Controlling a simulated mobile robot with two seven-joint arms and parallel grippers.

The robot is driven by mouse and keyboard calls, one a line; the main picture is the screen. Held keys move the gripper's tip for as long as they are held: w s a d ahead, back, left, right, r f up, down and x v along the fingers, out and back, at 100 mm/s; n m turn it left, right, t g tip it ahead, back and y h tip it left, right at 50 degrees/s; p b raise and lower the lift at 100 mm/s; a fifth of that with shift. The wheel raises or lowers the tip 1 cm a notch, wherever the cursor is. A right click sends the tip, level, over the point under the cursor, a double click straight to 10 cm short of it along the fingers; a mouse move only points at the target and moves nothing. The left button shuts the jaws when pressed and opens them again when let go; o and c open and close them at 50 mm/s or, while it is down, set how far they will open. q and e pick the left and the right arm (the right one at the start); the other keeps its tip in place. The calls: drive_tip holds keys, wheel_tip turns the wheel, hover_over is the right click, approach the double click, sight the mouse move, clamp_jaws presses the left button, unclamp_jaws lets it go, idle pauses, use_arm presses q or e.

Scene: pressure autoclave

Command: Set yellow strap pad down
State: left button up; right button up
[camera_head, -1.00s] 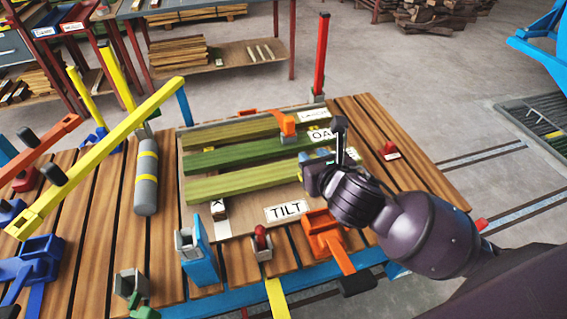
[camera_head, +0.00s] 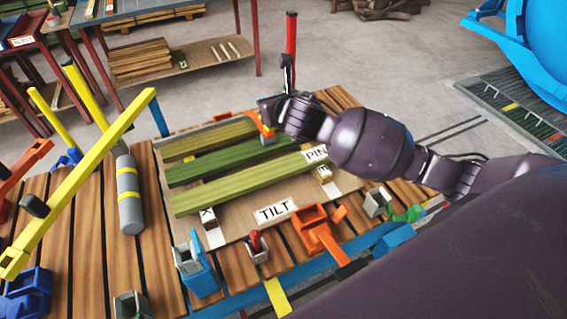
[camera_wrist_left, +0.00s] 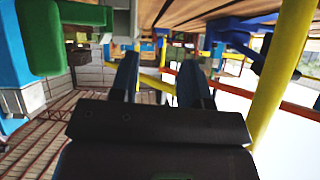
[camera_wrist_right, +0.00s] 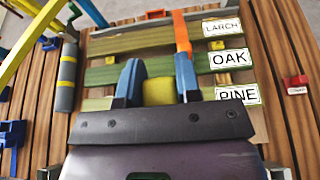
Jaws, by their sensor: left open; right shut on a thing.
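The yellow strap pad (camera_wrist_right: 158,91) shows between the two blue fingers of my right gripper (camera_wrist_right: 157,80) in the right wrist view. The gripper is shut on it, above the green-tinted boards. In the head view this gripper (camera_head: 268,112) is over the far right part of the boards, and the pad cannot be made out there. An orange upright piece (camera_wrist_right: 181,35) stands just beyond the fingers; it also shows beside the gripper in the head view (camera_head: 262,128). My left gripper (camera_wrist_left: 158,78) is open and empty, low beside the table; it is outside the head view.
Three boards (camera_head: 240,183) lie on a tray with a TILT label (camera_head: 276,209). LARCH, OAK and PINE labels (camera_wrist_right: 237,94) mark their ends. A grey cylinder (camera_head: 129,195) and a long yellow bar (camera_head: 85,180) are at left. An orange clamp (camera_head: 318,225) is in front. A red post (camera_head: 291,45) stands behind.

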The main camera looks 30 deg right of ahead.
drive_tip(key=w+d+f, duration=0.3)
drive_tip(key=w+d, duration=0.1)
drive_tip(key=d, duration=0.1)
drive_tip(key=b, duration=0.3)
hover_over(280, 160)
wheel_tip(280, 160, down, 16)
drive_tip(key=shift+f, duration=0.1)
wheel_tip(280, 160, down, 4)
drive_tip(key=shift+r+b, duration=0.1)
drive_tip(key=shift+b, duration=0.65)
drive_tip(key=shift+f, duration=0.25)
drive_tip(key=shift+r, duration=0.15)
use_arm(q)
wheel_tip(280, 160, down, 4)
drive_tip(key=shift+w+d+f, duration=0.15)
use_arm(e)
drive_tip(key=o, duration=0.9)
use_arm(q)
drive_tip(key=shift+s+f, duration=0.1)
drive_tip(key=shift+s, duration=0.1)
